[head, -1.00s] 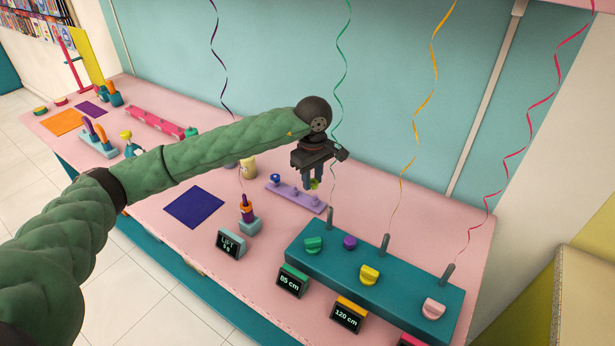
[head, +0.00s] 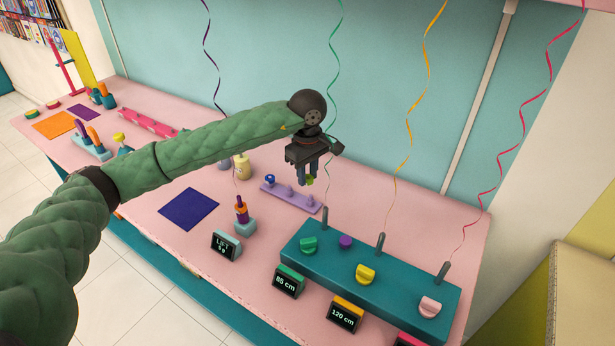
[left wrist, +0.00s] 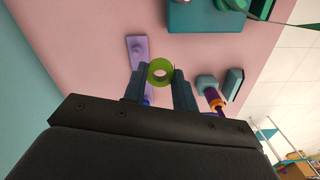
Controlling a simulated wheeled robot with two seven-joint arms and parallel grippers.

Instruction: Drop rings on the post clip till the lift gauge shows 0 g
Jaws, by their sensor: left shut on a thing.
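My left gripper (head: 307,180) is shut on a lime-green ring (left wrist: 161,72) and holds it in the air above the purple peg rack (head: 283,197). The ring's hole shows between the fingertips in the left wrist view. The post clip (head: 242,213) stands to the left of the gripper in the head view, a purple post on a pale teal base with an orange ring around it. It also shows in the left wrist view (left wrist: 214,98), right of the fingers. The lift gauge (head: 226,246) is lit beside the clip; its number is too small to read surely. My right gripper is out of view.
A blue ring (head: 270,180) sits on the rack's far left peg. A teal bench (head: 345,272) with ribbon holders and coloured knobs fills the right side. A dark blue mat (head: 189,209) lies left of the clip. A cream bottle (head: 241,166) stands behind.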

